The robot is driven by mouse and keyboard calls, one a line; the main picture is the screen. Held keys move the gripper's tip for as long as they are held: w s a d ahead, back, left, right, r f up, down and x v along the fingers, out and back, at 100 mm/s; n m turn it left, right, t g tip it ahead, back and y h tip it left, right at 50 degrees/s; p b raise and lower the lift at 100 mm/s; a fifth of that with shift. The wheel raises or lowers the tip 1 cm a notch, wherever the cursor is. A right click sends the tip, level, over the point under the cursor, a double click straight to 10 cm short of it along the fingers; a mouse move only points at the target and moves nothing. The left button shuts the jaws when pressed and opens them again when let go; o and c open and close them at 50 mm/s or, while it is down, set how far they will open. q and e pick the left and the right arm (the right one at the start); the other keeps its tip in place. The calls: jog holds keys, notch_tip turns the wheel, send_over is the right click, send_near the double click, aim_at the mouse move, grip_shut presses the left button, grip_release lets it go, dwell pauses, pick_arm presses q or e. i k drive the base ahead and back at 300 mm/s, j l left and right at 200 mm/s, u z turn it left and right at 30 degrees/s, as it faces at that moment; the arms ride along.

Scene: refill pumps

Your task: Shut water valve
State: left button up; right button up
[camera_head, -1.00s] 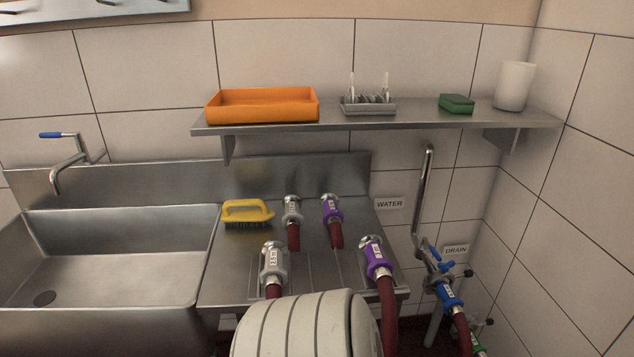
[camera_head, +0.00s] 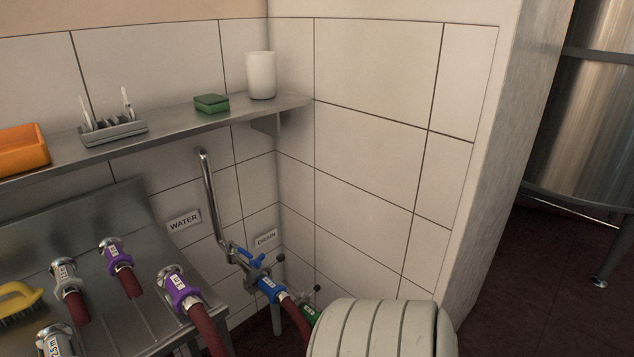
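The water valve (camera_head: 250,258) has a blue handle and sits at the lower end of a bent metal pipe (camera_head: 212,195) on the tiled wall, near the corner. A WATER label (camera_head: 183,222) is on the wall to its left and a DRAIN label (camera_head: 266,239) to its right. A dark red hose with a blue collar (camera_head: 270,290) is joined below the valve. A green-collared fitting (camera_head: 310,314) shows lower right, partly hidden by a rounded white ribbed body in front. Neither of my grippers is in view.
A steel counter (camera_head: 130,215) at left holds hoses with purple (camera_head: 183,291) and grey (camera_head: 66,275) couplings and a yellow brush (camera_head: 18,302). A wall shelf (camera_head: 190,118) hangs above. A wall edge and steel tank (camera_head: 590,110) stand right, with open floor (camera_head: 545,290).

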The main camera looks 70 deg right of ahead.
aim_at(232, 244)
jog(key=z, duration=1.8)
